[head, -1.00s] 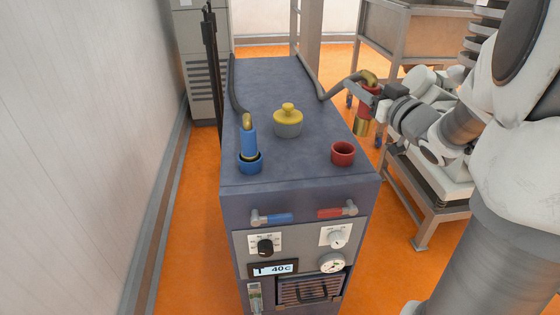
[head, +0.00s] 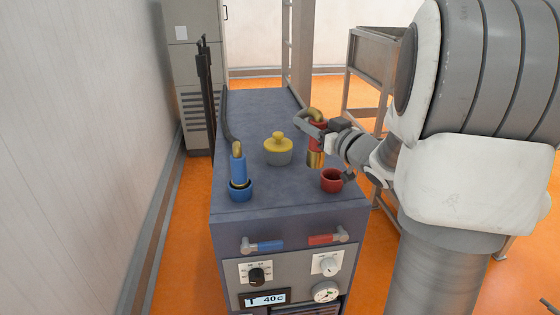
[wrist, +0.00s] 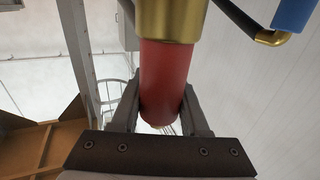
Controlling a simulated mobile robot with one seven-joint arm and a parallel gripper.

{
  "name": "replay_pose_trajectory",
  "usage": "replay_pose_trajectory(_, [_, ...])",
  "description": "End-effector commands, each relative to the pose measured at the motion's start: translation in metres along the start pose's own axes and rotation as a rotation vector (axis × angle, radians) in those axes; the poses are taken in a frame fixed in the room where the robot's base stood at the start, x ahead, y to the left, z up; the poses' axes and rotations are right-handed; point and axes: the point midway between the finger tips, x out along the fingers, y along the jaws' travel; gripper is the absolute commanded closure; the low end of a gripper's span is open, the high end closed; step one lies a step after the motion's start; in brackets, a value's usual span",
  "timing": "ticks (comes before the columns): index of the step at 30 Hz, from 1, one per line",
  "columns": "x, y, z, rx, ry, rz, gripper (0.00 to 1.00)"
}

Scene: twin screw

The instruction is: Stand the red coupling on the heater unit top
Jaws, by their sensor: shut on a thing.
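The red coupling (head: 317,137) is a red cylinder with a brass lower end and a brass elbow on top. My gripper (head: 312,128) is shut on its red body, which also shows between the two fingers in the wrist view (wrist: 166,82). The coupling hangs roughly upright in the head view, near the red cup-shaped socket (head: 331,181) and seemingly above the top's right side. Whether its brass end is clear of the top is hard to tell. The heater unit top (head: 268,197) is a flat blue-grey surface.
A blue coupling (head: 238,167) stands in a blue socket (head: 241,192) at the left. A yellow-capped grey fitting (head: 278,150) stands mid-top. Blue and red handled valves (head: 264,246) sit on the front panel. Bare top lies behind the yellow cap.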

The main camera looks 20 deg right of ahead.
Motion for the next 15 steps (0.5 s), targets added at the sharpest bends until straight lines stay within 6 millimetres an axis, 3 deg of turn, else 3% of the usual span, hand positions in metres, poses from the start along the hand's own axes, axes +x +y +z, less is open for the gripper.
replay_pose_trajectory(6, [0.039,-0.033,0.032,0.002,-0.001,-0.005,1.0])
replay_pose_trajectory(15, [0.059,-0.047,0.047,0.0,0.002,0.0,1.0])
